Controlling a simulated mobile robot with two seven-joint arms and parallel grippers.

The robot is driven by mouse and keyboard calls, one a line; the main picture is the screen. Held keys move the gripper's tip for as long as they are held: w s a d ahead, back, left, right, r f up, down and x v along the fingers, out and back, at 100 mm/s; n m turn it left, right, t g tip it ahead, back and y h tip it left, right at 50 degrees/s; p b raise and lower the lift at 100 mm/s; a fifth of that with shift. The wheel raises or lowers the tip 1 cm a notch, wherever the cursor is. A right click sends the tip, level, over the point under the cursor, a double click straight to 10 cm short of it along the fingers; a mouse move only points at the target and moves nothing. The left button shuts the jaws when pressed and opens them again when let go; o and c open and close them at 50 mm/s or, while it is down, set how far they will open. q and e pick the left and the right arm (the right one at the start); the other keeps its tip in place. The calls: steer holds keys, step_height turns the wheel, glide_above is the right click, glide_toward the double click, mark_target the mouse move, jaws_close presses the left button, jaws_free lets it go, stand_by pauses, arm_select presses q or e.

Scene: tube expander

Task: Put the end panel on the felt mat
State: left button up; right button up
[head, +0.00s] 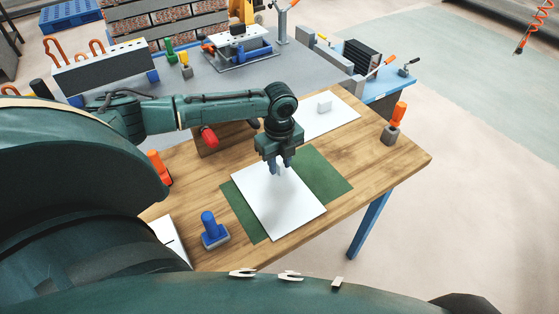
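A flat white rectangular panel (285,208), which looks like the end panel, lies over the green felt mat (328,180). Green shows on its right side and in a thin strip along its left side. The panel sits off-centre, toward the mat's left and near part. I cannot tell whether it lies fully flat. My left gripper (280,167) points down over the panel's far end. Its two fingers show a small gap with nothing visible between them. Contact between fingertips and panel is not clear. My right gripper is out of view.
A blue-handled tool (212,229) stands left of the mat, and an orange-handled one (393,122) at the back right.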

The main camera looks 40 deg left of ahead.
arm_select(q)
steer(key=shift+o, duration=0.7)
steer(key=shift+r, duration=0.1)
step_height(320, 180, up, 12)
stand_by(0.4)
